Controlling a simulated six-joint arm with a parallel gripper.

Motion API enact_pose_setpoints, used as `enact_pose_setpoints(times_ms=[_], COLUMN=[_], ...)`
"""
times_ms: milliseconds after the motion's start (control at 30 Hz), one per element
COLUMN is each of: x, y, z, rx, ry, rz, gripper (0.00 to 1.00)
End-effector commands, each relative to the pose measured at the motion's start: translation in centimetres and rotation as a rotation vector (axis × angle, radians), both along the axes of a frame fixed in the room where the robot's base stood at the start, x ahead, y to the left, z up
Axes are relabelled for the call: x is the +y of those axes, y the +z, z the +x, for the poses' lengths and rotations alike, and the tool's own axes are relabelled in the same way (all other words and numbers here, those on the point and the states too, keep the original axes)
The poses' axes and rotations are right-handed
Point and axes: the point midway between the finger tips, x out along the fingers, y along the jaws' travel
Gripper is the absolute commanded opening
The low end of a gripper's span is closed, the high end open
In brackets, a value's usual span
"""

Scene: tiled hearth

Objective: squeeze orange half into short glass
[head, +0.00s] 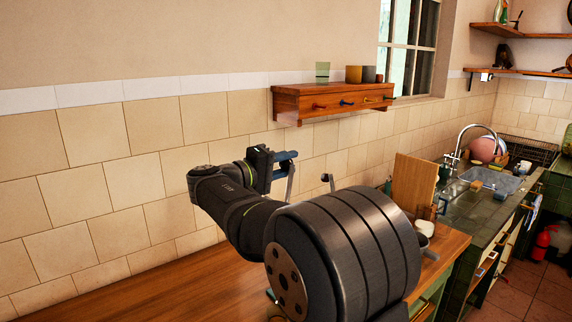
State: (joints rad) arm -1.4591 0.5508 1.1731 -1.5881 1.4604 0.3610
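I see no orange half and no glass I can be sure is the short glass in the head view. A pale green glass (322,72) stands upright on the wall shelf. My gripper (290,170) is at the end of my arm, in front of the tiled wall and below the shelf's left end. Its parts are small and partly hidden by my own arm. I cannot tell whether it is open or shut, or whether it holds anything. My large dark arm link covers much of the wooden counter (130,290).
The wooden shelf (335,101) carries a brown cup (354,74) and a grey cup (369,75). A cutting board (413,182) stands at the counter's right, near a white cup (425,228). The sink (490,182) lies further right. The counter's left looks clear.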

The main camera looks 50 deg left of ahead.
Motion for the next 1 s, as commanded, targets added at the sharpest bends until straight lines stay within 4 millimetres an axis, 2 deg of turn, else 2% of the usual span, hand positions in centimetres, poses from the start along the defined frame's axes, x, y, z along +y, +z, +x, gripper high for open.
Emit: enact_pose_setpoints(times_ms=[67, 367, 700, 1000], x=[0.0, 0.9, 5.6, 9.5], y=[0.0, 0.0, -0.2, -1.1], z=[0.0, 0.0, 0.0, 0.0], rx=[0.000, 0.000, 0.000, 0.000], ry=[0.000, 0.000, 0.001, 0.001], rz=[0.000, -0.035, -0.233, -0.415], gripper=[0.00, 0.00, 0.00, 0.00])
